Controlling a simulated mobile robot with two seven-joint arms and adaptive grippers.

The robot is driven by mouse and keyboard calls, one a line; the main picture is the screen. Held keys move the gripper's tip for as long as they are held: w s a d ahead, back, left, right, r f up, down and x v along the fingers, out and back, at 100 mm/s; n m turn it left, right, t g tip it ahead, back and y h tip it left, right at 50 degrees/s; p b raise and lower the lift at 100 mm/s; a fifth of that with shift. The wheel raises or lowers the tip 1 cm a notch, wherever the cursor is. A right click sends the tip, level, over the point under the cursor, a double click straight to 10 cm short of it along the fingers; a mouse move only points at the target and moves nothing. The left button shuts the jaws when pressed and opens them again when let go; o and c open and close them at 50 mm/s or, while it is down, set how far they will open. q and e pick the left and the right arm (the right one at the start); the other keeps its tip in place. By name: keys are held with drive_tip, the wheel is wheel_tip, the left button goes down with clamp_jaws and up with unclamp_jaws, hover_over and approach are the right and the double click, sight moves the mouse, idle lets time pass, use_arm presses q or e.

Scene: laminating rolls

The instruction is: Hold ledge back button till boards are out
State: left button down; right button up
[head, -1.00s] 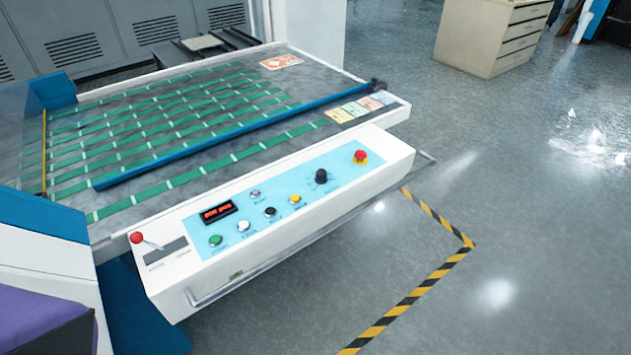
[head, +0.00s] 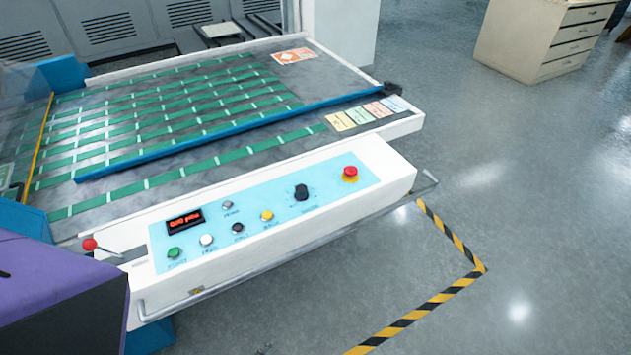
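The control panel (head: 250,218) is a light blue strip on the white side housing of a conveyor machine. Along its lower row are a green button (head: 173,253), a white button (head: 206,240), a black button (head: 237,228) and a yellow button (head: 266,215). A small grey button (head: 227,205) sits above them, beside a display with red characters (head: 184,221). A black knob (head: 301,193) and a red mushroom button (head: 350,173) are to the right. The labels are too small to tell which is the ledge back button. I see no boards on the belts. Neither gripper is in view.
Green belts (head: 160,125) cross the grey bed, with a blue bar (head: 230,136) over them. A red-knobbed lever (head: 89,244) is at the panel's left end. A metal rail (head: 290,247) runs along the housing's front. The floor right of the striped tape (head: 450,235) is clear.

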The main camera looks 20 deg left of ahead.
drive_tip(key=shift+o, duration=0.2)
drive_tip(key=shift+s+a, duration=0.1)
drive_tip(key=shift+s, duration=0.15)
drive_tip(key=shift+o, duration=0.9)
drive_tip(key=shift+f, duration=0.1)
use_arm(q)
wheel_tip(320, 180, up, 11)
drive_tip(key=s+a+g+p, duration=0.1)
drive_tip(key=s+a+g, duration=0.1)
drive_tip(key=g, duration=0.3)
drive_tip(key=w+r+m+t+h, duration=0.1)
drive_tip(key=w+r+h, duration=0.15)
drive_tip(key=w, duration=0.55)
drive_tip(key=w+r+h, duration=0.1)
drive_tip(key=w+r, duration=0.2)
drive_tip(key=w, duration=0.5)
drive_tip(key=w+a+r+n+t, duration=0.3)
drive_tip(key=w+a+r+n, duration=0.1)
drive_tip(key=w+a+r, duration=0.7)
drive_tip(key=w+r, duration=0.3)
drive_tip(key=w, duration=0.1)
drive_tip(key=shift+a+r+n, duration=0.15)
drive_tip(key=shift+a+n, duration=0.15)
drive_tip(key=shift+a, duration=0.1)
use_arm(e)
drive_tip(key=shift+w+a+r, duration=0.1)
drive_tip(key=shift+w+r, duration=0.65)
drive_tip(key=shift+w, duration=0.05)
